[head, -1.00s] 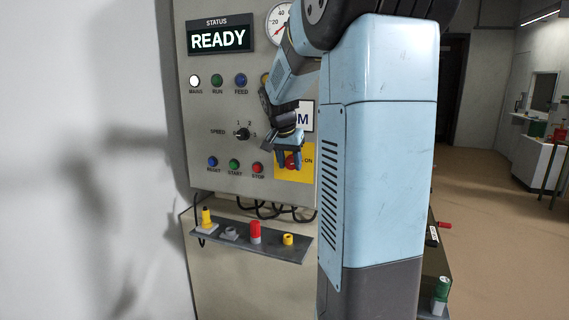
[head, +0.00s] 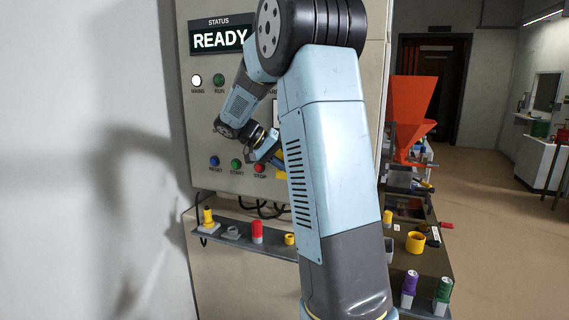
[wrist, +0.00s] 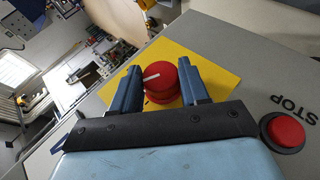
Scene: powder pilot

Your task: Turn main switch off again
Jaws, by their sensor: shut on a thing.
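The main switch is a red rotary knob (wrist: 161,82) with a white line on a yellow plate (wrist: 218,82), seen in the wrist view. My gripper (wrist: 162,88) has its two blue fingers on either side of the knob and is shut on it. In the head view my gripper (head: 274,152) is at the panel, and my arm hides the knob. A small part of the yellow plate shows there beside my arm. The status display (head: 219,39) reads READY and the MAINS lamp (head: 197,80) is lit white.
The red STOP button (wrist: 284,131) is close to the right of my gripper in the wrist view. Reset (head: 214,161) and start (head: 237,163) buttons sit lower on the panel. A shelf (head: 235,243) with several small parts is below. An orange hopper (head: 408,110) stands to the right.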

